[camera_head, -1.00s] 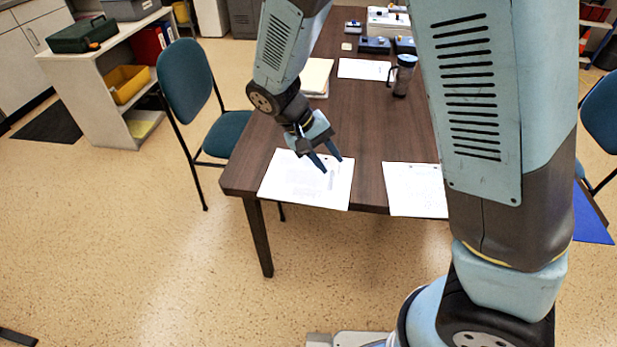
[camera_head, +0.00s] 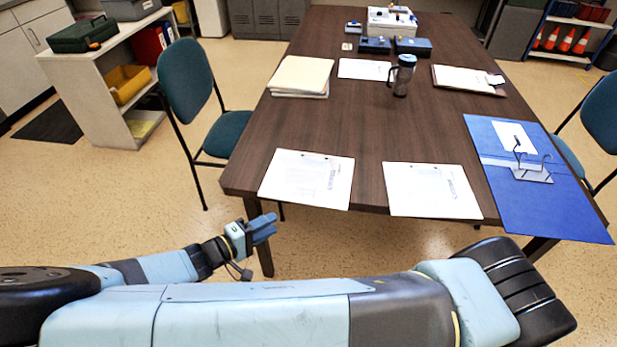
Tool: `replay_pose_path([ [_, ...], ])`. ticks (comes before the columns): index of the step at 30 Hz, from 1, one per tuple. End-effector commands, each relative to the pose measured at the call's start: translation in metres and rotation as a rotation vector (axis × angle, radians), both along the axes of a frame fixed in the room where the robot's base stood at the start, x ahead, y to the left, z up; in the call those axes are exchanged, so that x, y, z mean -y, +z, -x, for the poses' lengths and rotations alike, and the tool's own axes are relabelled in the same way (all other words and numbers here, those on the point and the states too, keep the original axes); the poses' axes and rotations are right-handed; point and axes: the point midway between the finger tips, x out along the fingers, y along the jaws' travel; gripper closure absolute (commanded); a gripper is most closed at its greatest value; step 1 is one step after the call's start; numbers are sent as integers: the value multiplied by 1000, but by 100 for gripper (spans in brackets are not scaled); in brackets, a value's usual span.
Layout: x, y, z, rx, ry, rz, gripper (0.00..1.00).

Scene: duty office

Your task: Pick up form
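Two white printed sheets lie flat at the near edge of the brown table: the left one (camera_head: 306,180) and the right one (camera_head: 432,190). I cannot tell which is the form. Another white sheet (camera_head: 364,69) lies farther back. My gripper (camera_head: 263,227) is in front of the table's near left corner, below the left sheet in the picture and apart from it. Its fingers point right and show edge-on, so their opening is unclear. No paper shows in it.
An open blue binder (camera_head: 535,190) with a metal clip lies at the table's right, overhanging the near edge. A dark mug (camera_head: 402,76), a folder stack (camera_head: 302,75) and a clipboard (camera_head: 467,79) stand or lie farther back. Teal chairs (camera_head: 190,85) flank the table (camera_head: 370,125).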

Motion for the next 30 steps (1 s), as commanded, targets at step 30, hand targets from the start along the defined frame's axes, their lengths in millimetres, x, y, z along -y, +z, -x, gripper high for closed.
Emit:
replay_pose_path([
  [30,16,-21,-44,180,197,69,65],
])
